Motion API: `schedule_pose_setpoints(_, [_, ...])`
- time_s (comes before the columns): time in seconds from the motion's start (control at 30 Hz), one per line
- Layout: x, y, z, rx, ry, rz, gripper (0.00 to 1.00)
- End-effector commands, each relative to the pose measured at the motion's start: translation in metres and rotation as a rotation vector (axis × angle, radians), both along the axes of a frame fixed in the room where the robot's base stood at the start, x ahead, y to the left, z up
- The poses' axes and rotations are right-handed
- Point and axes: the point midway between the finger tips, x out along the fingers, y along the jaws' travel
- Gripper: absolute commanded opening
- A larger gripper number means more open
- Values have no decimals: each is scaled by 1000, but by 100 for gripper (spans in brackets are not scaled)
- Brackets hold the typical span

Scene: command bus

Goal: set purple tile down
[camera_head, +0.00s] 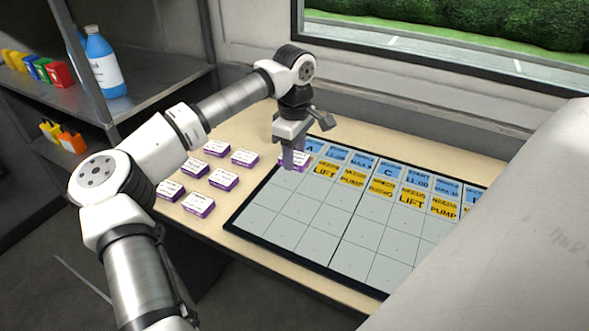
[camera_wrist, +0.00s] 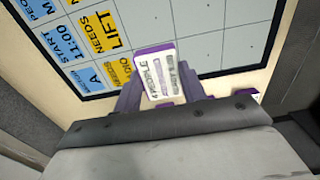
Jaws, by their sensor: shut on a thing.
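A purple tile with a white printed top (camera_head: 289,164) is between the fingers of my gripper (camera_head: 294,155), at the board's far left corner. In the wrist view my gripper (camera_wrist: 162,90) is shut on the tile (camera_wrist: 156,72); its label reads "PEOPLE" with a 4. The dark-framed grey grid board (camera_head: 276,205) lies on the table, with blue and yellow tiles along its far rows. In the wrist view the tile overlaps the near edge of the board (camera_wrist: 190,50). I cannot tell whether the tile touches the table or board.
Several purple tiles (camera_head: 222,179) lie on the wooden table (camera_head: 240,131) left of the board. The board's nearer cells are empty. A metal shelf (camera_head: 150,90) at the left holds a blue bottle (camera_head: 104,66) and coloured blocks (camera_head: 42,68). A window stands behind the table.

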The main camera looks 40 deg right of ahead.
Motion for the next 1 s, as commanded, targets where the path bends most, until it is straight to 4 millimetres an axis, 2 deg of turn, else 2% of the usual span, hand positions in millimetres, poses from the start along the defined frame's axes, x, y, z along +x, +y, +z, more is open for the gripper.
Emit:
schedule_pose_setpoints(0.27, [0,0,-23,1,1,0,18])
schedule_pose_setpoints(0.5, [0,0,-55,0,1,0,18])
schedule_pose_setpoints(0.87, [0,0,-61,0,-1,0,18])
schedule_pose_setpoints(0.9, [0,0,-60,0,-1,0,44])
schedule_pose_setpoints(1.0, [0,0,-60,1,-1,0,57])
